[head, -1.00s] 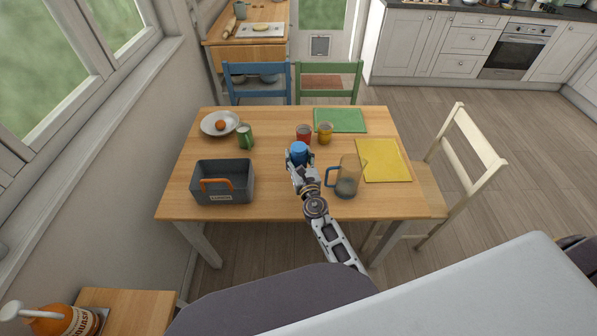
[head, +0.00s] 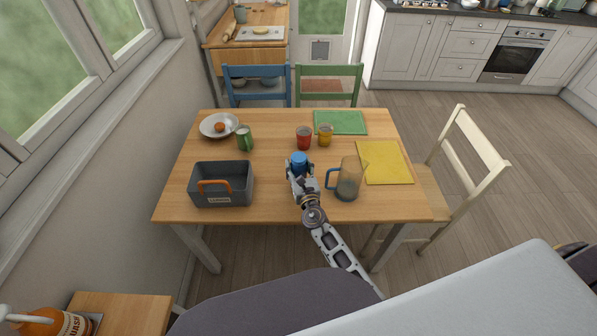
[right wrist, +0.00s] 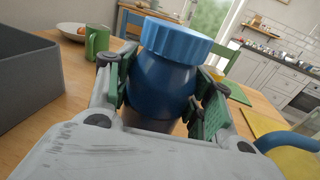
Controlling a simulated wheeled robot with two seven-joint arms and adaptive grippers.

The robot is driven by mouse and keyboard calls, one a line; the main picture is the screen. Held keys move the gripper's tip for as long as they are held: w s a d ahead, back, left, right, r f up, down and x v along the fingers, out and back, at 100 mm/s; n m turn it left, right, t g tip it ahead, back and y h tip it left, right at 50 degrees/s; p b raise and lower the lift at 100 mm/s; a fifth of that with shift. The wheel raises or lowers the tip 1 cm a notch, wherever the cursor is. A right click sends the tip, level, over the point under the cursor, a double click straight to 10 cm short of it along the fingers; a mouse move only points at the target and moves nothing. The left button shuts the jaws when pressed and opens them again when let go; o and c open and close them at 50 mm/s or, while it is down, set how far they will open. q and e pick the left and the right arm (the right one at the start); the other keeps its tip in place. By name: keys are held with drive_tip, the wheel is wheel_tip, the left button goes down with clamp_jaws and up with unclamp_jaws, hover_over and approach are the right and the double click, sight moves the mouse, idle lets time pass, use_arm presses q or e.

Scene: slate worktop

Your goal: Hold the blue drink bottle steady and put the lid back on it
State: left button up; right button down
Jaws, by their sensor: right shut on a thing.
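The blue drink bottle (right wrist: 160,92) stands upright in the middle of the right wrist view, dark blue with a lighter blue ribbed lid (right wrist: 176,40) on its top. I cannot tell whether the lid is tight. In the head view the lid (head: 299,159) shows as a small blue disc near the table's middle, with most of the bottle hidden. My right gripper (head: 301,174) is shut on the bottle, its green-padded fingers on either side of the body below the lid. My left gripper is in neither view.
On the wooden table (head: 270,205), a grey caddy (head: 237,188) stands left and a clear jug (head: 348,180) close right of my gripper. Red (head: 304,138) and yellow (head: 325,135) cups stand just behind the bottle. A green mug (head: 244,138) is back left; a yellow mat (head: 385,163) lies right.

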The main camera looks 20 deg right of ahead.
drive_tip(key=shift+f, duration=0.9)
use_arm(q)
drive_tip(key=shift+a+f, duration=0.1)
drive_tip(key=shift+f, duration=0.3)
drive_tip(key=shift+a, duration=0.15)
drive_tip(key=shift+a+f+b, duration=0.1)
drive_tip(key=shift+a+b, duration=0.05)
drive_tip(key=shift+b, duration=0.15)
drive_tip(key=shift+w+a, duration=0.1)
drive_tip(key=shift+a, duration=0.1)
use_arm(e)
drive_tip(key=c, duration=0.6)
unclamp_jaws()
drive_tip(key=shift+f, duration=0.1)
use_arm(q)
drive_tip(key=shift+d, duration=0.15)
